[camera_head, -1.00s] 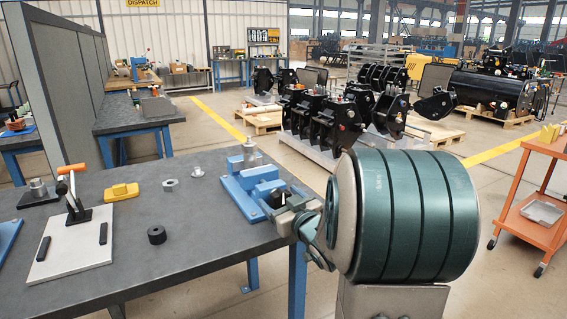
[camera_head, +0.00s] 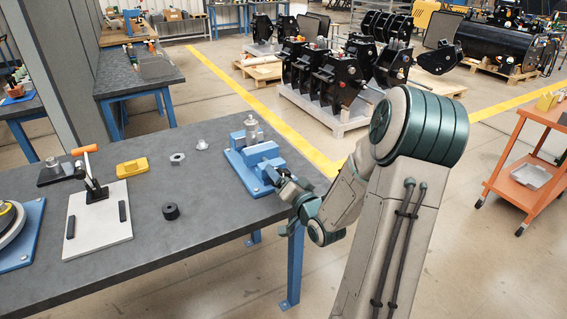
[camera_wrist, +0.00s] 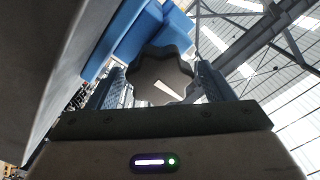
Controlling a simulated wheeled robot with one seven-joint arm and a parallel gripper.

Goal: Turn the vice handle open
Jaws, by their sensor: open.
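The blue vice (camera_head: 262,158) stands at the right end of the grey workbench. A silver cylindrical part (camera_head: 253,130) stands upright at its far end. The vice handle is a dark, lobed knob (camera_wrist: 160,75) with a white mark on its face; it fills the middle of the wrist view, with the blue vice body (camera_wrist: 130,38) behind it. My gripper (camera_head: 280,184) is at the vice's near right side. In the wrist view, its two ribbed fingers stand open on either side of the knob. I cannot tell whether they touch it.
On the bench (camera_head: 215,215) are a black ring (camera_head: 171,211), a yellow block (camera_head: 132,168), a nut (camera_head: 177,158) and a toggle clamp with an orange handle (camera_head: 88,160) on a pale plate. An orange cart (camera_head: 530,185) stands at the right.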

